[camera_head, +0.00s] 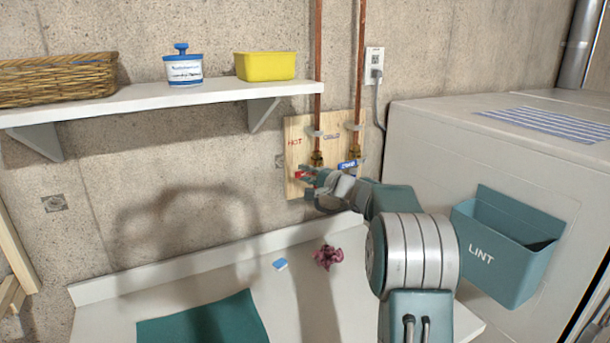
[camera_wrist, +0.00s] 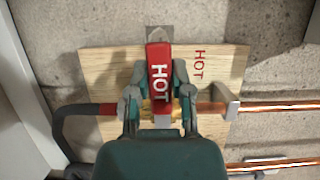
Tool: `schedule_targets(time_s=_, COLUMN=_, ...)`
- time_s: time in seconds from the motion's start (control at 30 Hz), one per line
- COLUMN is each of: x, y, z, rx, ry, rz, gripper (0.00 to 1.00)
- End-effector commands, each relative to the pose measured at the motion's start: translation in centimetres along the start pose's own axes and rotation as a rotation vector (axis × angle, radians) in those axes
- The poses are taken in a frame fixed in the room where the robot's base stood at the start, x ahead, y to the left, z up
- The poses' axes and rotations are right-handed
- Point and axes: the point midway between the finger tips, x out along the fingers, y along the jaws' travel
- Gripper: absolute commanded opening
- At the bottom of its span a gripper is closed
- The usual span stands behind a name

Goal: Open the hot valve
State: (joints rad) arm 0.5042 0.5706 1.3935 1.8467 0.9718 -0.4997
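The hot valve's red lever handle (camera_wrist: 159,72), lettered HOT, lies across its copper pipe (camera_wrist: 275,106) in the wrist view. My gripper (camera_wrist: 159,70) has one finger on each side of the handle. Both fingertips appear to touch it, with no clear gap. In the head view my gripper (camera_head: 307,178) is at the red handle (camera_head: 298,175) on the wooden panel (camera_head: 296,130), below the red HOT lettering. The brass valve body (camera_head: 316,158) shows above my gripper. The blue cold handle (camera_head: 348,165) is just to the right, partly behind my arm.
A shelf (camera_head: 200,94) carries a basket (camera_head: 57,80), a white tub (camera_head: 183,68) and a yellow bin (camera_head: 266,66). Right is a white appliance (camera_head: 430,150) with a LINT bin (camera_head: 505,250). Below, a white surface (camera_head: 330,300) holds a crumpled cloth (camera_head: 328,257) and teal mat (camera_head: 205,322).

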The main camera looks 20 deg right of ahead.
Motion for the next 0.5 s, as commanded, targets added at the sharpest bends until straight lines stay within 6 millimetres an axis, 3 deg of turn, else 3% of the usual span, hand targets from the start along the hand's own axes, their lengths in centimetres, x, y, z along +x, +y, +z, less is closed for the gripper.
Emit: schedule_targets(time_s=0.5, x=0.41, y=0.63, z=0.57, rx=-0.04, ry=-0.02, rz=0.02, gripper=0.0)
